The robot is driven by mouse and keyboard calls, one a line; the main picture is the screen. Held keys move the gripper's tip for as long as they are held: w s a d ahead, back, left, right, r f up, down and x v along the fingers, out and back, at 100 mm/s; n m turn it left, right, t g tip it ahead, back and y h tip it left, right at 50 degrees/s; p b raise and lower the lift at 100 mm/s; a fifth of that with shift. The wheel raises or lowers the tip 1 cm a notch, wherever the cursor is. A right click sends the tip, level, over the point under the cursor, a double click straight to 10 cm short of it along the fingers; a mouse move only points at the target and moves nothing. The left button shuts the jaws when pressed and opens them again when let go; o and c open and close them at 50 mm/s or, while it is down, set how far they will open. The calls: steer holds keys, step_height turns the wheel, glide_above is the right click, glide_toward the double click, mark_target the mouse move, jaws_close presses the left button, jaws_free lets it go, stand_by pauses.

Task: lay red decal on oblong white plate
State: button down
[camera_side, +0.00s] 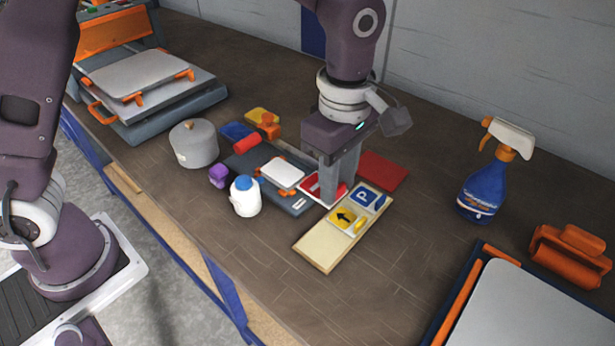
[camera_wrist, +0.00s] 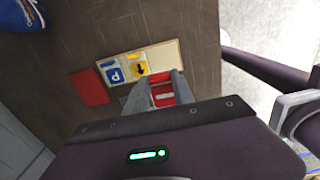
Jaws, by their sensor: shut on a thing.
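My gripper (camera_side: 335,192) points down at the middle of the bench, shut on the red decal (camera_side: 314,185), which has a white bar. The decal also shows between the fingers in the wrist view (camera_wrist: 164,94). It is beside the cream board, towards the dark fixture; its height above the bench is hard to tell. A small white plate (camera_side: 283,173) with rounded corners sits in the dark fixture (camera_side: 243,161), just left of the gripper in the side view. The fingers hide part of the decal.
The cream board (camera_side: 314,251) carries a blue P decal (camera_side: 364,197) and a yellow arrow decal (camera_side: 344,217). A red sheet (camera_side: 383,168) lies behind. A white bottle (camera_side: 245,197) and grey pot (camera_side: 194,143) stand left. A spray bottle (camera_side: 484,188) stands right, with bare bench between.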

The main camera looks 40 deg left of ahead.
glide_toward(295, 180)
steer(key=shift+f, duration=2.5)
steer(key=shift+f, duration=0.2)
steer(key=shift+c, duration=1.8)
jaws_free()
step_height(295, 180, up, 7)
